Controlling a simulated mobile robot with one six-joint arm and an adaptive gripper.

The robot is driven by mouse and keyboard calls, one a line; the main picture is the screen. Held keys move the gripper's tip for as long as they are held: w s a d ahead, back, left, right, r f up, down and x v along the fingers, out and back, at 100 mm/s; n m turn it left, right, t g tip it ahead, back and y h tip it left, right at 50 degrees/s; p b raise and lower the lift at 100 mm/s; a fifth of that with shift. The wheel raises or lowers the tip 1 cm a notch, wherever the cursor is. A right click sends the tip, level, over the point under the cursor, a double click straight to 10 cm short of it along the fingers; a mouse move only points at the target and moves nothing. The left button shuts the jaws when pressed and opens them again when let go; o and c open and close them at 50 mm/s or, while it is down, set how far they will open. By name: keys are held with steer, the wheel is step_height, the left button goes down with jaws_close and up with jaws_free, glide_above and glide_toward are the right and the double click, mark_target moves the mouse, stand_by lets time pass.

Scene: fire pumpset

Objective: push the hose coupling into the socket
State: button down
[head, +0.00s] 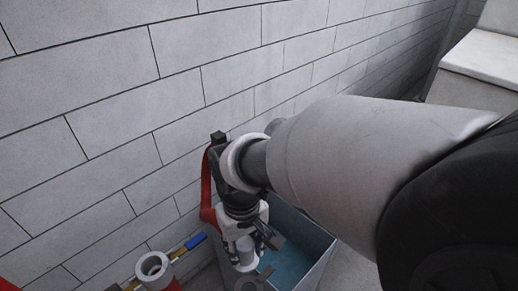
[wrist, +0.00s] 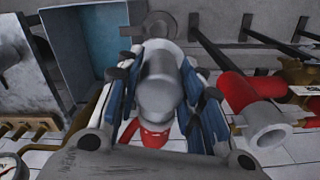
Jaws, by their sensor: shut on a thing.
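My gripper (head: 245,245) points downward in the head view and is shut on the grey hose coupling (head: 244,251). In the wrist view, the blue-padded fingers of my gripper (wrist: 164,105) flank the grey cylindrical coupling (wrist: 158,82). A pale round-mouthed socket (head: 153,267) on a red pipe stands left of the gripper in the head view, apart from the coupling. What looks like the same socket (wrist: 266,127) is at the right in the wrist view. A red part (wrist: 153,134) shows below the coupling, partly hidden.
A blue-lined grey bin (head: 303,240) stands behind and right of the gripper; it also shows in the wrist view (wrist: 85,50). A tiled wall (head: 120,90) runs close behind the arm. Dark bars (wrist: 235,45) and a brass fitting (wrist: 303,72) are at the right of the wrist view.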

steer(key=shift+r+p, duration=2.6)
steer(key=shift+r, duration=0.7)
